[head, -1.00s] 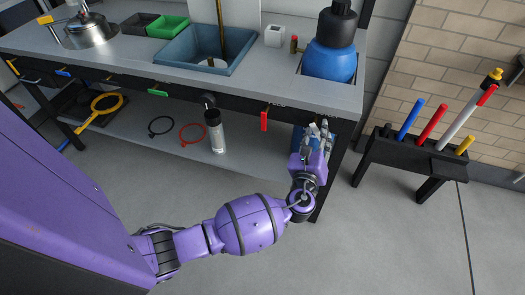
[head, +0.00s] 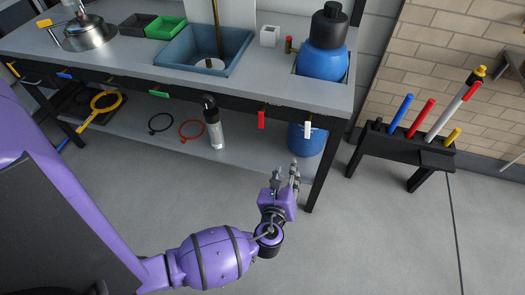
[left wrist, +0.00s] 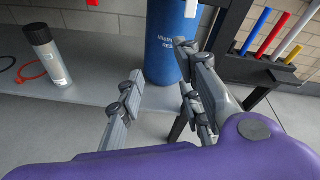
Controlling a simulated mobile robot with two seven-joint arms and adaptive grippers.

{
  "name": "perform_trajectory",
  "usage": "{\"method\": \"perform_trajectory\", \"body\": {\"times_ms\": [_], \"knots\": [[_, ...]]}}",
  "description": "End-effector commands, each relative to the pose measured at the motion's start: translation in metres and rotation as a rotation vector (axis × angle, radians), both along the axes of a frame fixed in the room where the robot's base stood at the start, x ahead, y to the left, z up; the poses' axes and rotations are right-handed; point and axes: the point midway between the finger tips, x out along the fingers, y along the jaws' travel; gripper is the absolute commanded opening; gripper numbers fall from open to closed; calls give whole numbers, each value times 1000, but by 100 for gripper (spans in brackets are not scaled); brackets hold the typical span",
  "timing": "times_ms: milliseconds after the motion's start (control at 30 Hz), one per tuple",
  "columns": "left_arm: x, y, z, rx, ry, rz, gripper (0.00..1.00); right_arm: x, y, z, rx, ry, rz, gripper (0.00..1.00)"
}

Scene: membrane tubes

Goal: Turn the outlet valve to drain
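Small coloured handles hang along the bench's front edge; I cannot read which is the outlet valve. A white handle (head: 307,129) points down near the right end, and a red handle (head: 261,119) hangs down left of it. My right gripper is not in view.
A blue drum (head: 306,140) stands on the lower shelf behind the white handle. A bench leg (head: 322,180) is close on the right. A grey bottle (head: 214,128) stands on the shelf. A black rack (head: 405,148) with coloured tubes stands farther right. The floor in front is clear.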

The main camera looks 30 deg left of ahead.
Motion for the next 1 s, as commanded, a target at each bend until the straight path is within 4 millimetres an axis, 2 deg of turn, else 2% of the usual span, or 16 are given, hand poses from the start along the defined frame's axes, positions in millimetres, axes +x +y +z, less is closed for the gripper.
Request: {"method": "perform_trajectory", "body": {"times_ms": [300, 600, 800, 1000], "knots": [[-57, 4, -27, -321, 99, 104, 33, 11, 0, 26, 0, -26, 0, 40], [-107, 4, -42, -596, 160, 224, 33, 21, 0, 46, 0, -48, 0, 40], [-122, 4, -46, -679, 175, 267, 33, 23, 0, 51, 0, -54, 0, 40], [-124, 4, -48, -695, 177, 274, 33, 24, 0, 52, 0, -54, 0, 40]]}}
